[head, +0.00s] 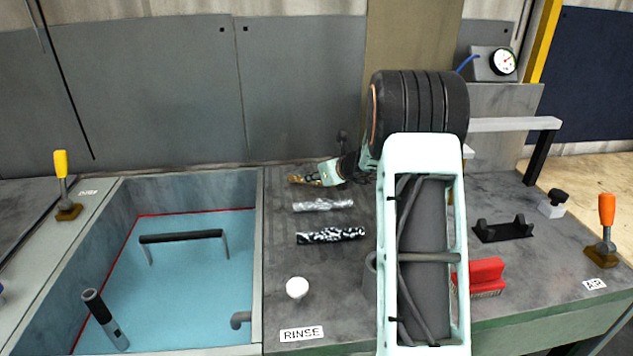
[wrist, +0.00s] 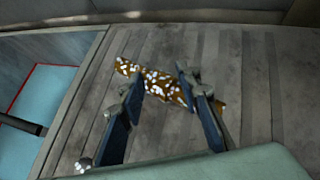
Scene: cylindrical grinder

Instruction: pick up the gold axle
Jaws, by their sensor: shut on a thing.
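The gold axle (head: 298,180) is at the back of the grey bench top, left of my arm. In the wrist view the gold axle (wrist: 157,83) is a brown-gold bar with white specks, lying slantwise between my fingers. My gripper (head: 315,179) is shut on it around its middle, and both ends stick out past the fingers (wrist: 159,90). Part of the axle is hidden behind the fingers. I cannot tell whether it touches the bench or is just above it.
A silver axle (head: 323,205) and a black-and-white axle (head: 331,235) lie nearer on the bench. A white knob (head: 297,288) stands in front. The blue rinse tank (head: 190,270) is to the left. A red brush (head: 487,276) and a black cradle (head: 503,229) are to the right.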

